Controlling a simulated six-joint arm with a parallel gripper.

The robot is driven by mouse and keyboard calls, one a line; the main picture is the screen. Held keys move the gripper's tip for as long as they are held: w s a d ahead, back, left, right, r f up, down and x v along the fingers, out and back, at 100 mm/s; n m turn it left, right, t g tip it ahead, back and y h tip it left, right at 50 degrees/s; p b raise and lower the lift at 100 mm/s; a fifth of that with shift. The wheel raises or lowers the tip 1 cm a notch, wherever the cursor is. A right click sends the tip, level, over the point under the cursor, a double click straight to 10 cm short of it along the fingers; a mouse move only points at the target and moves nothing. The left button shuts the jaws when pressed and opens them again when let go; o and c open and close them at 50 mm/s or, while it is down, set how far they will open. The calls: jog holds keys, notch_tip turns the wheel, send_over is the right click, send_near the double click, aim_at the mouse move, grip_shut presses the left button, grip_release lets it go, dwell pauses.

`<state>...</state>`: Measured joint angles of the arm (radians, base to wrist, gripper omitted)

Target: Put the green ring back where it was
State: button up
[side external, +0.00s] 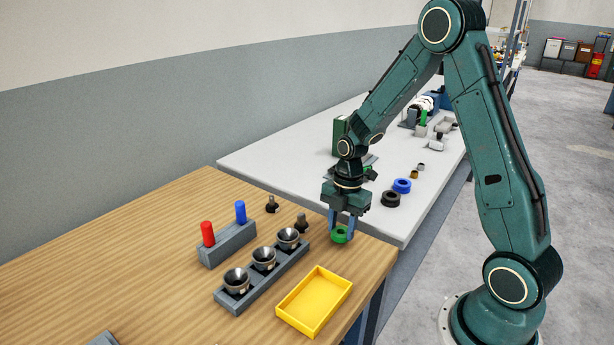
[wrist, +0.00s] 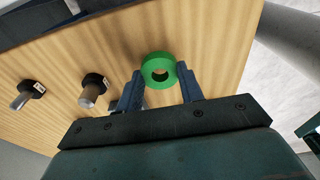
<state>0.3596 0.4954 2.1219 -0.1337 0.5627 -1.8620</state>
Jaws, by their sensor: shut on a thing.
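The green ring (side external: 340,236) is held between the two fingers of my gripper (side external: 342,226), over the wooden table (side external: 150,250) near its right edge. The wrist view shows the ring (wrist: 150,60) at the fingertips, with its hole facing the camera. My gripper (wrist: 160,85) is shut on the ring from both sides in that view. I cannot tell whether the ring touches the tabletop or hangs just above it.
Two dark knobs stand left of the ring, the nearer one (side external: 301,222) close by. A grey rack (side external: 254,293) with three funnel cups, a block (side external: 228,246) with red and blue pegs, and a yellow tray (side external: 283,315) are nearby. Blue (side external: 402,186) and black (side external: 390,200) rings lie on the white table.

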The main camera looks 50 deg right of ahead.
aim_at(344, 228)
jog(key=shift+f, duration=0.85)
jog(key=shift+f, duration=0.1)
jog(key=o, duration=1.1)
jog(key=shift+c, duration=0.2)
notch_tip(344, 228, up, 12)
jog(key=d, duration=0.1)
jog(key=shift+d, duration=0.2)
